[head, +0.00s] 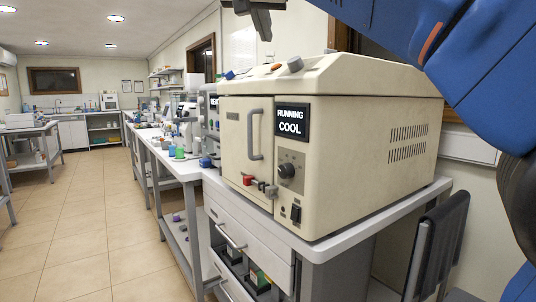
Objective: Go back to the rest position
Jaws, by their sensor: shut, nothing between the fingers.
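My gripper (261,22) shows as a dark grey shape at the top edge, partly cut off by the frame. It is shut and holds nothing. It is above and apart from the cream machine (365,150) on the bench. The machine's display (291,122) reads "RUNNING COOL". Its front door (236,150), with a vertical grey handle, looks closed. My blue arm fills the upper right corner.
The machine stands on a white-topped bench (330,248) with drawers below. More instruments line the long bench (160,146) behind. The tiled floor (75,230) on the left is clear.

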